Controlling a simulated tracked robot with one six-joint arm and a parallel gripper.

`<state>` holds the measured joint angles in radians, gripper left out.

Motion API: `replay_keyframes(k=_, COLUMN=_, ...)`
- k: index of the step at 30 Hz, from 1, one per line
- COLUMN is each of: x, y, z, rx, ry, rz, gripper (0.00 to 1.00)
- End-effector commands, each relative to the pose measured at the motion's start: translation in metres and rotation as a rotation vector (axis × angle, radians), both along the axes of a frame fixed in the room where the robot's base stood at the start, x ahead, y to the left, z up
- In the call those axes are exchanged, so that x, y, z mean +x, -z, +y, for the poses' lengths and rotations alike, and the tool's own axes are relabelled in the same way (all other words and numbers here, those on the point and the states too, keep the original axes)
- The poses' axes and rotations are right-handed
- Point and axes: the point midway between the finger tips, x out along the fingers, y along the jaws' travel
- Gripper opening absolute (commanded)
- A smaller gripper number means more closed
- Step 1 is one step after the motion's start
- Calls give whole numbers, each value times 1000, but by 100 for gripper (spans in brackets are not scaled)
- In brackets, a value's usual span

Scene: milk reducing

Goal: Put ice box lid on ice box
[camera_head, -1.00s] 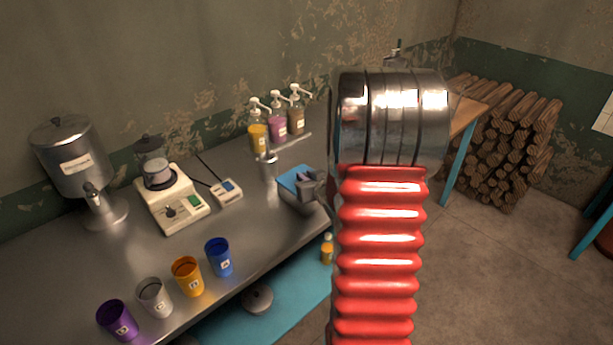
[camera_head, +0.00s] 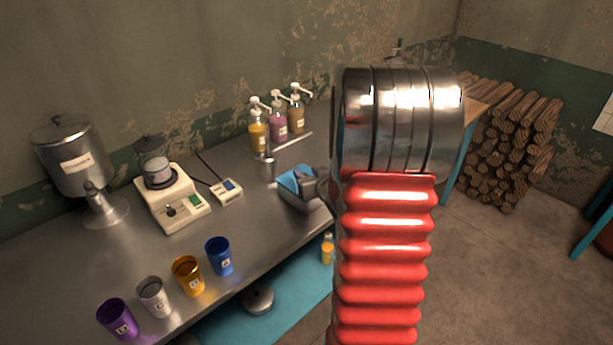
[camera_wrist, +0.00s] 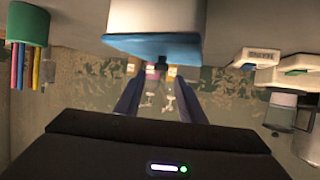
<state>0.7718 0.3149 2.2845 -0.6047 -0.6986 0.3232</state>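The ice box (camera_head: 299,200) is a pale box near the right edge of the steel counter. Its blue lid (camera_head: 292,180) appears to lie on top of it, though my gripper hides part of the right side. In the upside-down wrist view the white ice box (camera_wrist: 157,14) hangs at the top with the blue lid (camera_wrist: 150,46) against it. A small dark knob (camera_wrist: 162,64) shows by the lid. My gripper (camera_wrist: 159,84) has its two fingers apart, with nothing visible held between them. In the head view my gripper (camera_head: 322,187) is just right of the lid, partly hidden by my arm.
Several coloured cups (camera_head: 188,276) line the front edge. Bare counter (camera_head: 120,252) lies between them.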

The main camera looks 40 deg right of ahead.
Motion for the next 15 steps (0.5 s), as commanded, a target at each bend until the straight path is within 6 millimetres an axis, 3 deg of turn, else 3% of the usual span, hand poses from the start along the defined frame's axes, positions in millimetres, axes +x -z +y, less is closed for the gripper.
replay_keyframes(k=15, x=-57, y=-26, z=21, rx=-1, ry=2, rz=-2, gripper=36)
